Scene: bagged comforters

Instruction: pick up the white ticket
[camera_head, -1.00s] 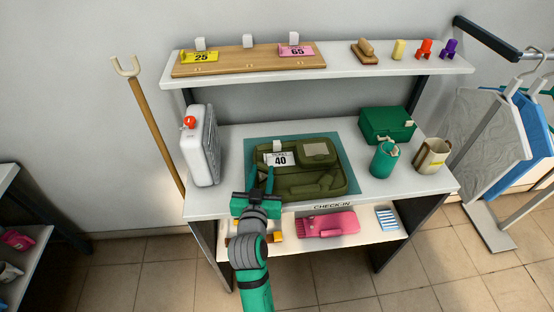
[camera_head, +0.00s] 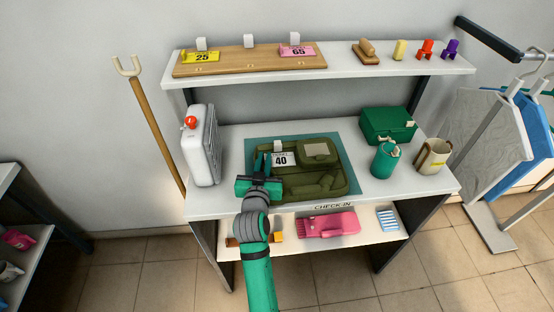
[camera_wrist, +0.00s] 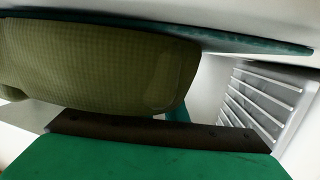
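The white ticket (camera_head: 283,160), marked 40, lies at the back left of the olive tray-like case (camera_head: 345,187) on the check-in counter. A small white block (camera_head: 277,146) is just behind the ticket. My gripper (camera_head: 262,160) is over the left edge of the case, just left of the ticket. Its two narrow fingers point to the back with a small gap between them, and nothing clearly shows in the gap. In the wrist view a large olive form (camera_wrist: 95,65) fills the upper left. I cannot make out the ticket there.
The case lies on a teal mat (camera_head: 343,160). A white jug (camera_head: 199,150) with a red cap stands left. A green box (camera_head: 387,125), a green canister (camera_head: 385,160) and a beige mug (camera_head: 432,156) stand right. Yellow (camera_head: 201,57) and pink (camera_head: 297,51) tickets are on the shelf above.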

